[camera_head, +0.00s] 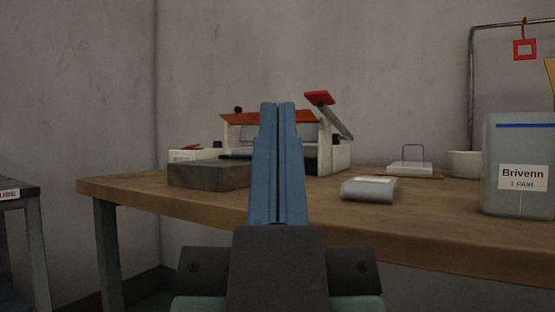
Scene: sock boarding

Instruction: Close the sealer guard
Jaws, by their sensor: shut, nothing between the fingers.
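The sealer (338,156) stands towards the back of the wooden table, a pale body with an orange-red panel (240,118) across its top that looks like the guard. The panel appears tilted; I cannot tell how far it is open. A lever with a red grip (319,98) sticks up at the sealer's right side. My gripper (278,104) is in the middle of the view, pointing forward with its blue fingers shut and empty. It hides the middle of the sealer. I cannot tell whether the fingertips touch it.
A dark grey block (208,175) sits in front of the sealer on the table (300,212). To the right are a grey packet (368,190), a small tray with a wire loop (410,168), a white bowl (465,164) and a bin labelled Brivenn (518,145). A metal rail (471,85) rises behind.

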